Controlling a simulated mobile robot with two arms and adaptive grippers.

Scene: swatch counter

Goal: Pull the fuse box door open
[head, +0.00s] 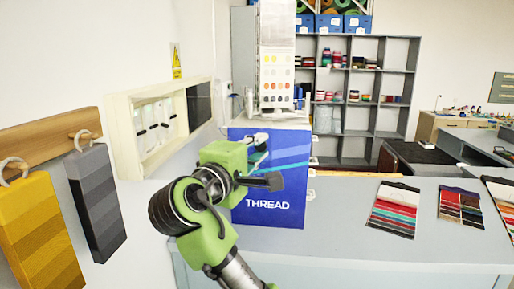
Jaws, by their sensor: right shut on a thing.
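My right gripper (264,162), green with dark fingers, is to the right of the fuse box and in front of a blue box in the picture. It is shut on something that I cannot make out. My green arm hides part of the wall below the fuse box. My left gripper is not in view.
Yellow (40,235) and grey (95,200) swatches hang at the left. Swatch cards (394,208) lie right; the counter's middle is clear.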

